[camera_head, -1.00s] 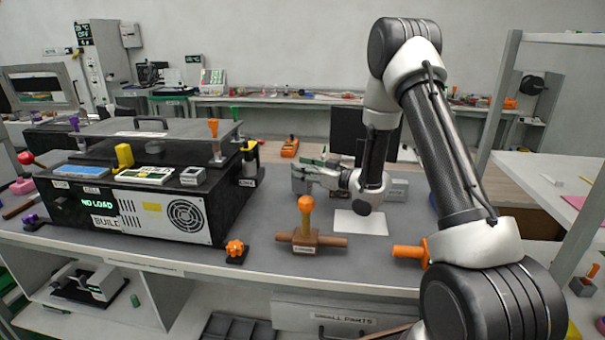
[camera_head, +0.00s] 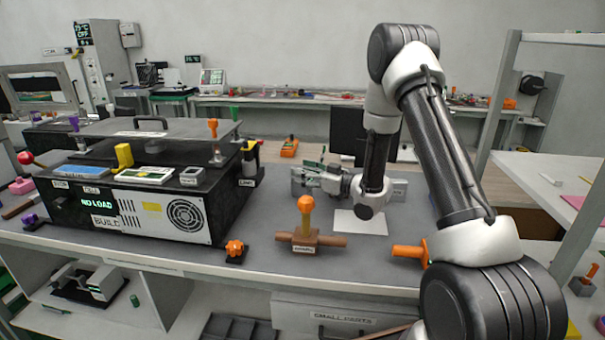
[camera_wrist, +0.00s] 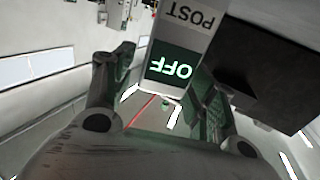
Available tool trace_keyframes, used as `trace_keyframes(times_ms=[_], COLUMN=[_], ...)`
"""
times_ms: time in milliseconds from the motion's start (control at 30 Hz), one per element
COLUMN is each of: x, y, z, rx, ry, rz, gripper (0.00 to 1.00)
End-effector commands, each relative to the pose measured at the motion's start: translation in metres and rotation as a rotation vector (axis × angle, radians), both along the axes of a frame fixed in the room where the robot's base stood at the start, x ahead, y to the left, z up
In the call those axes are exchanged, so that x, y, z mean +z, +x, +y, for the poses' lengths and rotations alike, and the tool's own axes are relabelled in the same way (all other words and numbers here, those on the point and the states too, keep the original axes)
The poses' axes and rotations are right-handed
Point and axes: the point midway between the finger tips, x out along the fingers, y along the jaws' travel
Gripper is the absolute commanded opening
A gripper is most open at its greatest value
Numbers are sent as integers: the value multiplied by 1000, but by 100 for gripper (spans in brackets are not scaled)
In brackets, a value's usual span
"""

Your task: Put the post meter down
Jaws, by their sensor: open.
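The post meter (camera_wrist: 182,50) shows in the wrist view as a white block with a dark screen. It reads POST and OFF, upside down. My gripper (camera_wrist: 164,76) is open, with one finger on each side of the meter's lower end in that view. I cannot tell whether either finger touches the meter. In the head view my gripper (camera_head: 313,177) is low over the back of the bench and points left. The meter cannot be made out clearly there, among grey parts by the fingers.
A black machine with a NO LOAD screen (camera_head: 152,205) fills the bench's left side. An orange-topped lever (camera_head: 306,211) stands on a brown crossbar in front of my gripper. A white sheet (camera_head: 358,222) lies beneath my wrist. An orange handle (camera_head: 408,252) is at the right front edge.

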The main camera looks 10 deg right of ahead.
Motion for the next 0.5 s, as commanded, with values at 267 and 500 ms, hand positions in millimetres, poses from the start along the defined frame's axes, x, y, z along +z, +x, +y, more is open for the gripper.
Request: trace_keyframes(times_ms=[267, 500], x=[-1, 0], y=[-35, -49], z=[-36, -49], rx=[-5, -1], ry=[1, 1], rz=[2, 1], gripper=[57, 57])
